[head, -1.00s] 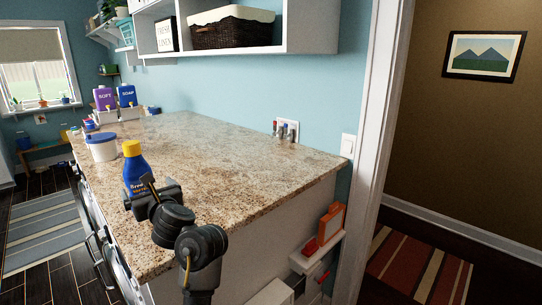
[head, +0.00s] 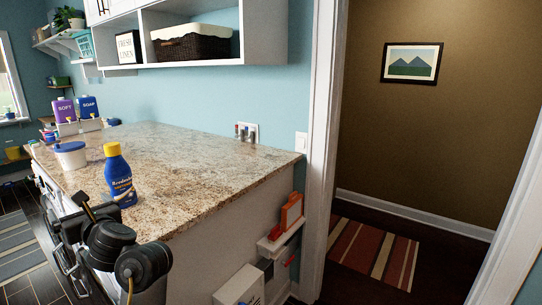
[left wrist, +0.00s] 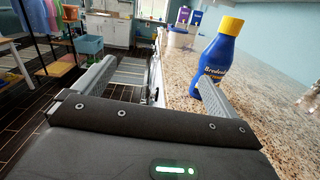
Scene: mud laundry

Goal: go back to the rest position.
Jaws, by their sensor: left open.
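A blue bottle with a yellow cap (head: 120,180) stands upright on the granite counter near its front edge. It also shows in the left wrist view (left wrist: 217,55), just beyond the right-hand finger, not held. My left gripper (head: 76,210) is low at the counter's front edge, left of the bottle in the head view. In the left wrist view its fingers (left wrist: 155,78) are wide apart, with nothing between them. My right gripper is in neither view.
The granite counter (head: 190,155) has a wide bare middle. A white tub with a blue lid (head: 70,157) and the soap dispensers (head: 90,108) stand farther back. A doorway and striped rug (head: 372,252) lie right. Clothes on a rack (left wrist: 50,20) show in the left wrist view.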

